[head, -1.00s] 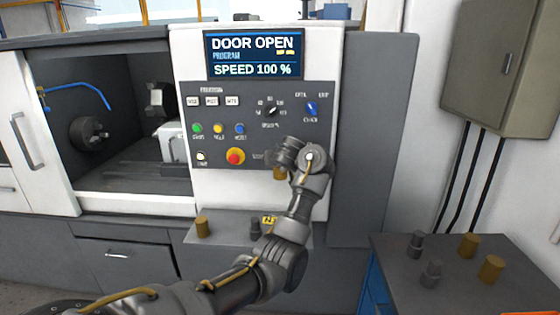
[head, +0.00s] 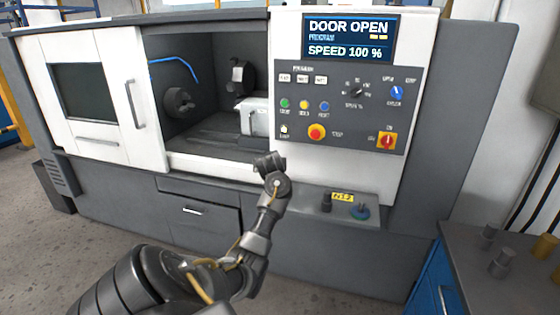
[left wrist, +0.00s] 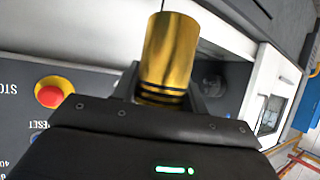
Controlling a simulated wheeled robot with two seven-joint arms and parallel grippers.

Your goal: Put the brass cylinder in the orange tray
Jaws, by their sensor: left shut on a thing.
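The brass cylinder (left wrist: 170,52) stands out of my left gripper's jaws in the left wrist view, with dark grooves near its held end. My left gripper (left wrist: 165,92) is shut on it. In the head view my left gripper (head: 270,162) is in front of the machine, at the lower right corner of the open door bay. The held cylinder is hidden there behind the gripper. Another brass cylinder (head: 544,247) stands on the dark table at the right edge. The orange tray is not in view. My right gripper is not in view.
The lathe's control panel (head: 345,108) and open bay (head: 205,125) are close to my left arm. A ledge (head: 375,222) below holds a dark cylinder (head: 327,203) and a blue-green piece (head: 360,211). Grey cylinders (head: 502,263) stand on the side table (head: 470,252).

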